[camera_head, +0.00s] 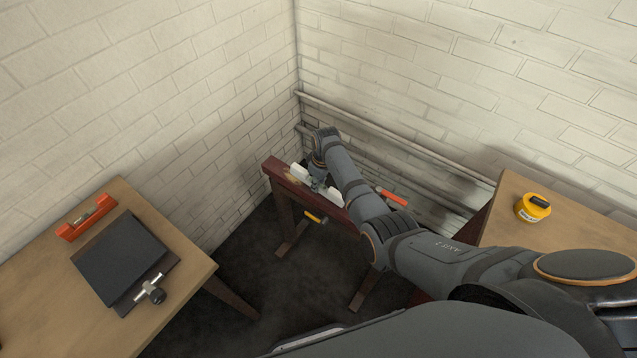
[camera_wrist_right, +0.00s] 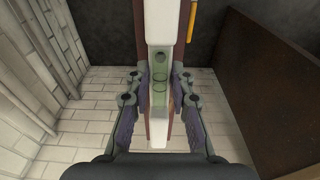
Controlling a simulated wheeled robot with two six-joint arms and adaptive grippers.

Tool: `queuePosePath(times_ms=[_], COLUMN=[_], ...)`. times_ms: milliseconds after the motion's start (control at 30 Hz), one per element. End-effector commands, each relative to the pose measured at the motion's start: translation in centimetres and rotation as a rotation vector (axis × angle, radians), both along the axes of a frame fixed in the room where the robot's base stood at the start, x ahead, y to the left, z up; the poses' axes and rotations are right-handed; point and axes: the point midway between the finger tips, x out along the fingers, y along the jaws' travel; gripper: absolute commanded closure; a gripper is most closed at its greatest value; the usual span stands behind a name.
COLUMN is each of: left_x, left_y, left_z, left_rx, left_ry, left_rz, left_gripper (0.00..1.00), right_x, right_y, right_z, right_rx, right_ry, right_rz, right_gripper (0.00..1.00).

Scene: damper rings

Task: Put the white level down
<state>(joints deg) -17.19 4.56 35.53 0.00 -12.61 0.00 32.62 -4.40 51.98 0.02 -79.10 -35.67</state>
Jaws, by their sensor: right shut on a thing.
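The white level (camera_head: 333,196) lies along the dark red beam of a sawhorse (camera_head: 274,169) in the middle of the head view. My right gripper (camera_head: 318,184) is shut on the level near its middle. In the right wrist view the level (camera_wrist_right: 164,22) runs upright through the picture, with both fingers of the gripper (camera_wrist_right: 160,92) against its sides and a greenish vial part between them. The beam shows beneath the level, but I cannot tell whether the level touches it. My left gripper is not in view.
A yellow-handled tool (camera_head: 316,216) and a red-handled tool (camera_head: 391,196) are at the beam. The left table (camera_head: 188,290) holds an orange level (camera_head: 87,217), a dark plate (camera_head: 120,255) and a clamp (camera_head: 151,289). A yellow round container (camera_head: 532,208) stands on the right table (camera_head: 594,232). Pipes (camera_head: 400,140) run along the wall behind.

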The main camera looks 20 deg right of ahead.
Motion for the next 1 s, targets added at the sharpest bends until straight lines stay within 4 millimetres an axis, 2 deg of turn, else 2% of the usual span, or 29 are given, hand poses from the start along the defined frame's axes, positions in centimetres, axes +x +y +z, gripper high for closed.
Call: queuePosePath(times_ms=[367,667,700,1000], left_x=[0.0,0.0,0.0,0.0], left_y=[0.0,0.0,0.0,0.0], left_z=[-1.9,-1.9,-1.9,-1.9], left_rx=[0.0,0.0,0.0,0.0], left_ry=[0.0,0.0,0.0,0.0], left_rz=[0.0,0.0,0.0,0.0], left_gripper=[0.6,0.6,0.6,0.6], right_x=[0.4,0.3,0.3,0.3], right_y=[0.2,0.2,0.2,0.2], right_z=[-0.9,-0.8,-0.8,-0.8], right_rx=[-0.039,-0.047,-0.047,-0.047], right_ry=[0.05,0.059,0.059,0.06], right_rz=[0.001,0.0,0.0,0.0], right_gripper=[1.0,1.0,0.73,0.7])
